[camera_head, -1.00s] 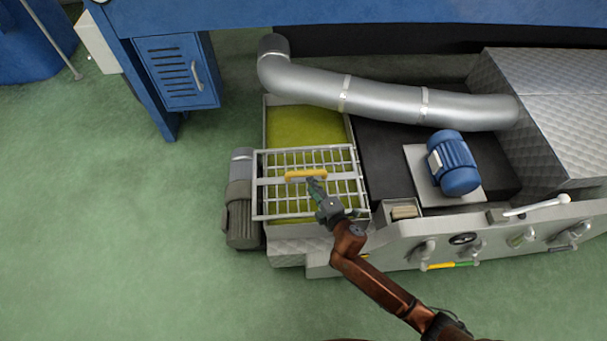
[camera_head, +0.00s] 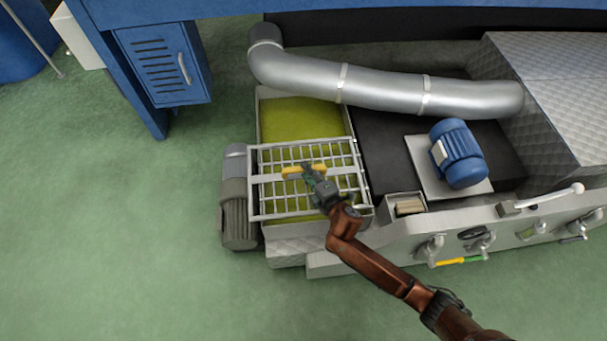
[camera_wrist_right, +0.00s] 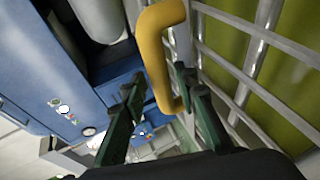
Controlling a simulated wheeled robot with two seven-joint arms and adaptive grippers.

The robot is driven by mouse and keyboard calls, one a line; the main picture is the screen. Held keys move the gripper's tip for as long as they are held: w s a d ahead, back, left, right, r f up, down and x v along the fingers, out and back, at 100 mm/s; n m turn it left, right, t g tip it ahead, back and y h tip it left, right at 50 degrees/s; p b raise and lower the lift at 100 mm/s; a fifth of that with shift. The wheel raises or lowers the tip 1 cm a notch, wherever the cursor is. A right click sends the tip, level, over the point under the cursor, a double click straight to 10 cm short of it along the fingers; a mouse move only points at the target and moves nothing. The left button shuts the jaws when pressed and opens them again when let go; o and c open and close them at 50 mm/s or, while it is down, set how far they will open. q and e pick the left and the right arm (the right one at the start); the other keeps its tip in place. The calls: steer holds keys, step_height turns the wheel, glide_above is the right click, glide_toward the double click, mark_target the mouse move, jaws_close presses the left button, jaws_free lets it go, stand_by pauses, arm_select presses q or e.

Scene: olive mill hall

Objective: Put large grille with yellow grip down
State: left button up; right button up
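The large grille (camera_head: 265,208), a metal lattice with a yellow grip (camera_head: 290,173), lies flat over the near part of the tub (camera_head: 261,105) of green-yellow liquid. Its left edge reaches past the tub wall; whether it touches the rim is hard to tell. My right gripper (camera_head: 308,171) is at the grip from the near side. My left gripper is not in view.
A silver pipe (camera_head: 390,93) crosses above the tub's far end. A blue motor (camera_head: 457,153) and a small box (camera_head: 408,207) are to the right. A grey motor (camera_head: 237,215) stands left of the tub. Green floor (camera_head: 110,230) is free at left.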

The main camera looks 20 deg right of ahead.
steer(key=shift+c, duration=0.7)
jaws_close()
steer(key=shift+r, duration=0.1)
